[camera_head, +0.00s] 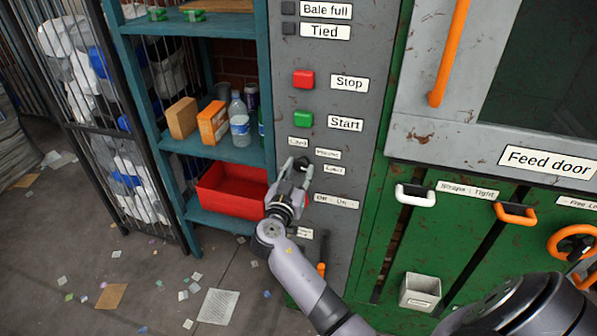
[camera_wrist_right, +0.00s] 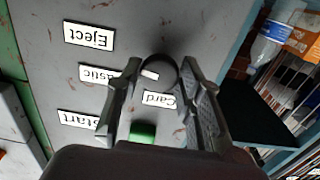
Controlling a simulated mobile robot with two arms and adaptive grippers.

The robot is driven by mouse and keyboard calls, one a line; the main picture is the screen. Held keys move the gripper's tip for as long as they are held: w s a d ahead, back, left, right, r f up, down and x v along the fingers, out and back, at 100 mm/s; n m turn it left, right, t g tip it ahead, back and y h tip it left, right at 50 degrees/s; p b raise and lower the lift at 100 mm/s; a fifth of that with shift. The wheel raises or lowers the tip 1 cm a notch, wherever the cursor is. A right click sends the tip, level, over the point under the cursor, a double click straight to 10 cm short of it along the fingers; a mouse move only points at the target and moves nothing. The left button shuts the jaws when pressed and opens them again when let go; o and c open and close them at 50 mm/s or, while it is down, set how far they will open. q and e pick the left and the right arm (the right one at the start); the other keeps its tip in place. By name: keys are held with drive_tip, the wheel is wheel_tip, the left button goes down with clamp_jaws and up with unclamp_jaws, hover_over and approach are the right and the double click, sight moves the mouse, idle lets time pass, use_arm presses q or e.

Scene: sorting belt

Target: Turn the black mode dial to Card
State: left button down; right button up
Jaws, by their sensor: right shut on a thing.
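The black mode dial (camera_head: 304,158) is on the grey control panel (camera_head: 345,52), below the Start button. In the wrist view the round dial (camera_wrist_right: 159,71) sits between my two fingertips. My right gripper (camera_head: 297,165) is shut on it, with a finger on each side. The Card label (camera_head: 299,142) is up and left of the dial in the head view, and the Plastic label (camera_head: 328,154) is to its right. The Eject label (camera_head: 334,170) is lower right. Fingers partly cover Plastic in the wrist view. I cannot tell where the dial points. My left gripper is not in view.
The red Stop button (camera_head: 303,79) and green Start button (camera_head: 303,119) are above the dial. A teal shelf (camera_head: 190,25) with bottles and a red bin (camera_head: 232,190) stands left. Orange handle (camera_head: 449,52) and green machine front are right. Scraps litter the floor.

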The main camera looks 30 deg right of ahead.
drive_tip(key=shift+c, duration=1.3)
